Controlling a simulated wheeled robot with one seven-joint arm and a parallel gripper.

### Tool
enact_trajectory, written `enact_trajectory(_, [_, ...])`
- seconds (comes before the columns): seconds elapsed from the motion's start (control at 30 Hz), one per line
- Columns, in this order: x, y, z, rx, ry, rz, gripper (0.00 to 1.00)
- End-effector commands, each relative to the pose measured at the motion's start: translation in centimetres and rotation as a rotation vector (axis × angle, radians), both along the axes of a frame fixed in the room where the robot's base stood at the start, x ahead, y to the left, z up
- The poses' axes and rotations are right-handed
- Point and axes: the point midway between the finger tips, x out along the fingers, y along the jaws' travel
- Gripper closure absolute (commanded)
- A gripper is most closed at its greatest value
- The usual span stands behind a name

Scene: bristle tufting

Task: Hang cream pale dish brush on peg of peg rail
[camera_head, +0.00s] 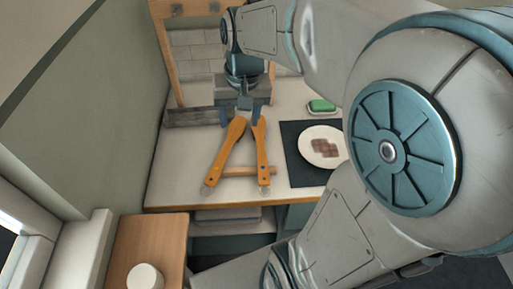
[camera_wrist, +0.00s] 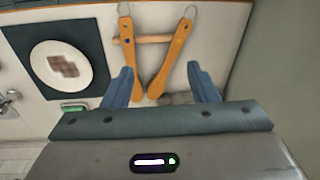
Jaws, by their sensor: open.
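Two orange wooden handles with dark holes and hanging loops lie on the counter: a left one (camera_head: 226,152) and a right one (camera_head: 262,155). In the wrist view they appear as a left (camera_wrist: 129,48) and a right handle (camera_wrist: 177,55). Their heads are hidden or unclear, so I cannot tell which is the cream pale dish brush. My gripper (camera_head: 239,117) is open above their far ends; in the wrist view its fingers (camera_wrist: 162,84) stand apart with the handles' ends between them. The wooden frame at the back (camera_head: 163,38) may be the peg rail; its pegs are unclear.
A short wooden bar (camera_head: 240,171) lies by the handles. A white plate (camera_head: 309,154) with brown pieces rests on a dark mat (camera_head: 297,178) to the right, with a green sponge (camera_head: 321,105) behind. A grey bar-like object (camera_head: 185,117) lies left of my gripper.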

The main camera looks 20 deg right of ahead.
Motion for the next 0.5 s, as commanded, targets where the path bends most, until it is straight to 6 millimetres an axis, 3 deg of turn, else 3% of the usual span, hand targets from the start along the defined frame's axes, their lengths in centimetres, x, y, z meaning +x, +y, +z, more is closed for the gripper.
enact_trajectory(0.2, [-5.5,0.0,-0.1,-0.061,-0.120,0.119,0.47])
enact_trajectory(0.5, [-9.3,-0.2,-1.2,-0.118,-0.209,0.215,0.47])
